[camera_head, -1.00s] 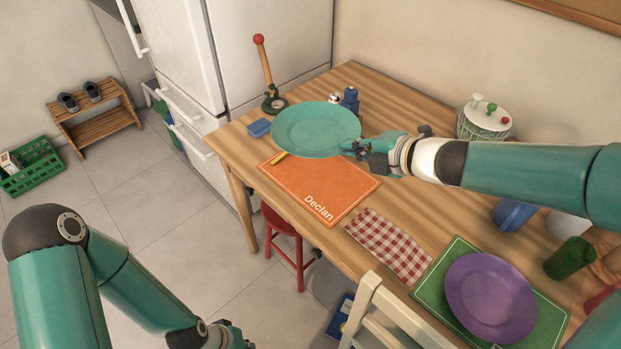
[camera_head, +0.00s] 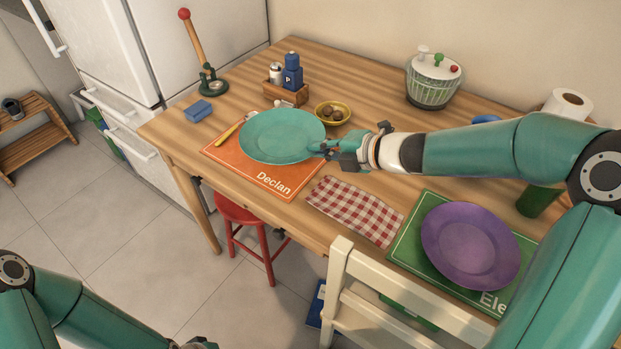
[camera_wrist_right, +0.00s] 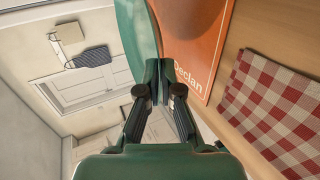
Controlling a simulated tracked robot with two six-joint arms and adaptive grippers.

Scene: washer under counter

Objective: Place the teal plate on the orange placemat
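The teal plate (camera_head: 282,136) is over the upper part of the orange placemat (camera_head: 268,181), which reads "Declan". My right gripper (camera_head: 322,150) is shut on the plate's right rim. In the right wrist view, the plate (camera_wrist_right: 138,28) runs up from the closed fingertips (camera_wrist_right: 158,68), beside the placemat (camera_wrist_right: 196,38). The plate covers much of the mat, and I cannot tell if it touches it. Only the top of my left gripper (camera_head: 200,343) shows at the bottom edge, and its fingers are out of frame.
A yellow-handled utensil (camera_head: 229,133) lies left of the plate. A bowl (camera_head: 332,112) and a wooden caddy (camera_head: 286,93) stand behind it. A checked napkin (camera_head: 356,209) lies to the right, then a purple plate (camera_head: 470,246) on a green placemat (camera_head: 408,249). A chair (camera_head: 340,300) stands in front.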

